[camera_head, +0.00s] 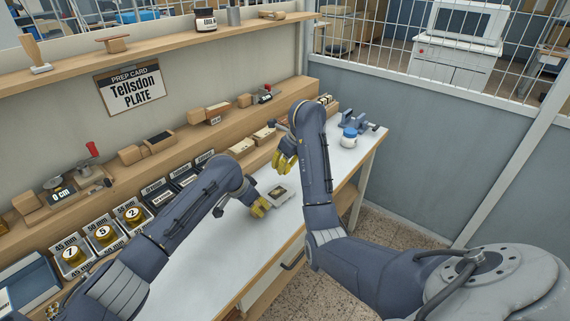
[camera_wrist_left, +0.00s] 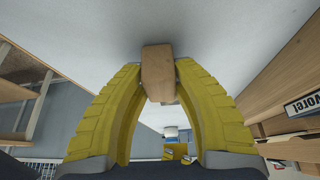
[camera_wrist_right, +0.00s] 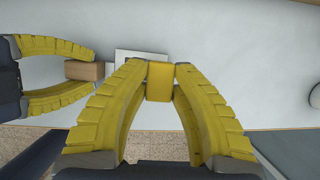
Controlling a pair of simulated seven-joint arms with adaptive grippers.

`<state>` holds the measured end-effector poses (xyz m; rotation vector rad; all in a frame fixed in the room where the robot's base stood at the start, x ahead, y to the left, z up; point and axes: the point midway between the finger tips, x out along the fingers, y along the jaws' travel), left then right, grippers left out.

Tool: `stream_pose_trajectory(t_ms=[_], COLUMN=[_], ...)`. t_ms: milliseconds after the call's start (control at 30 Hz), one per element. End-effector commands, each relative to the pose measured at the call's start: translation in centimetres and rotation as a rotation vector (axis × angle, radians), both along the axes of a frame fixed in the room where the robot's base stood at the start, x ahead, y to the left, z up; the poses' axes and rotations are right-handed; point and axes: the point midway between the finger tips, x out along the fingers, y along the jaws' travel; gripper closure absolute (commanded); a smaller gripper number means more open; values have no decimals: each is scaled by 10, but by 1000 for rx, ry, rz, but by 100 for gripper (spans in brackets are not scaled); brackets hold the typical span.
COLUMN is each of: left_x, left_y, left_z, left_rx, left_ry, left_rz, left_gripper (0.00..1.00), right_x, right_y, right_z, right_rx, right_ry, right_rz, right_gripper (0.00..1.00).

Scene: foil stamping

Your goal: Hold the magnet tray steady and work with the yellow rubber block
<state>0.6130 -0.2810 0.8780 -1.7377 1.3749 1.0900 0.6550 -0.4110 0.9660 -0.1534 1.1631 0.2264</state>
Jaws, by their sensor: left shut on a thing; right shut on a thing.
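The pale magnet tray (camera_head: 287,197) lies on the white bench and also shows in the right wrist view (camera_wrist_right: 128,55). My left gripper (camera_head: 262,206) is shut on a brown wooden block (camera_wrist_left: 157,72) at the tray's near left side, apparently its handle. In the right wrist view my left gripper (camera_wrist_right: 80,71) grips this block from the left. My right gripper (camera_head: 284,162) is shut on the yellow rubber block (camera_wrist_right: 160,82), which appears in front of the tray in that view. The block hides part of the tray; whether they touch cannot be told.
A blue-and-white jar (camera_head: 349,138) and a blue-grey device (camera_head: 357,122) stand at the bench's far end. Wooden blocks line the stepped shelf (camera_head: 225,133) along the wall. Labelled bins (camera_head: 105,232) stand at left. The white bench (camera_head: 245,250) is clear in front of the tray.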

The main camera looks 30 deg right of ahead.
Motion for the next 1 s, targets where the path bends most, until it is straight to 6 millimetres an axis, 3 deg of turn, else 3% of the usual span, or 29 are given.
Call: stream_pose_trajectory(t_ms=[667,767,1000], left_x=[0,0,0], left_y=[1,1,1], left_z=[-2,-2,-2], left_rx=[3,3,3], left_ry=[1,1,1], left_rz=[1,1,1], left_gripper=[100,100,100], right_x=[-2,-2,-7], right_y=[2,2,24], right_z=[-62,-80,-78], right_rx=[3,4,2], right_ry=[9,11,10], right_rz=[1,2,1], right_gripper=[100,100,100])
